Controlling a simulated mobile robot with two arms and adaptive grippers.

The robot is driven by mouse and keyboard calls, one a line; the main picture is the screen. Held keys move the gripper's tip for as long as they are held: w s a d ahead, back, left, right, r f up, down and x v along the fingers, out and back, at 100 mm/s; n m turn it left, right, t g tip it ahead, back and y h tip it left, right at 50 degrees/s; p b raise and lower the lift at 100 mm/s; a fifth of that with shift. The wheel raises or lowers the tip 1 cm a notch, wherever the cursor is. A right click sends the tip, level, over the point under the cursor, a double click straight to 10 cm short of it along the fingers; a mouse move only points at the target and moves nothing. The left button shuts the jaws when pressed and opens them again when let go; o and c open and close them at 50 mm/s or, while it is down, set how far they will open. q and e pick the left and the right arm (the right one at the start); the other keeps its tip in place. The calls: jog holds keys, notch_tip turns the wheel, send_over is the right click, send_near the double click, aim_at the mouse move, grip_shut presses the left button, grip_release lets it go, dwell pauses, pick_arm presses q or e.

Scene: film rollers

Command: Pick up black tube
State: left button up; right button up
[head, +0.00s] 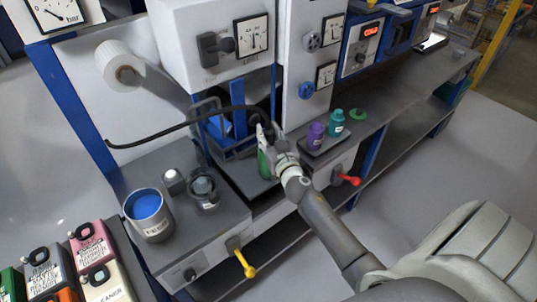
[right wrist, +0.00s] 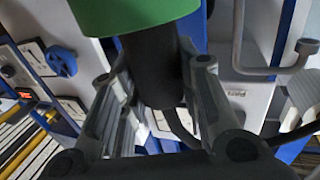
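A thin black hose (head: 180,128) arcs from the left over the bench to my right gripper (head: 268,142). Below the gripper is a green part (head: 263,165), partly hidden by the hand. In the right wrist view, my right gripper's fingers (right wrist: 158,75) stand on both sides of a thick black tube (right wrist: 152,70) and appear to press on it. The tube joins a wide green part (right wrist: 130,12) at the top. The thin hose (right wrist: 292,134) also shows at the right there. My left gripper is in neither view.
A blue-filled can (head: 150,217), a small white-capped jar (head: 173,181) and a dark grey pot (head: 204,190) stand left on the bench. Purple (head: 316,136) and teal (head: 336,123) bottles stand right. A yellow lever (head: 243,264) and red lever (head: 347,178) stick out in front.

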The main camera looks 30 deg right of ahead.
jog(key=c, duration=0.4)
jog(key=shift+r+p, duration=5.4)
jog(key=shift+r, duration=7.15)
